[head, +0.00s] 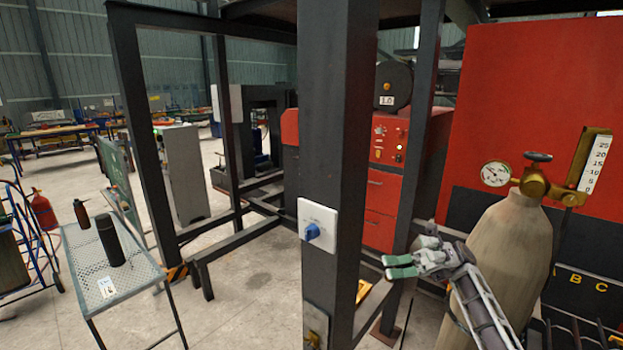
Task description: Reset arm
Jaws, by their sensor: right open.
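My right gripper (400,267) is in the right half of the head view, with its arm coming up from the lower right. Its pale green fingertips point left, toward the dark steel post (338,150). The gripper is open, and nothing shows between its fingers. It is in front of the grey-beige gas cylinder (513,255) and the machine frame; I cannot tell how far it is from the post. My left gripper is not in view.
A white switch box with a blue knob (313,232) is fixed to the post. A mesh table (110,285) at left carries a black flask (110,240) and a small brown bottle (81,213). A red cabinet (560,110) stands at right. Open floor (255,285) lies between table and post.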

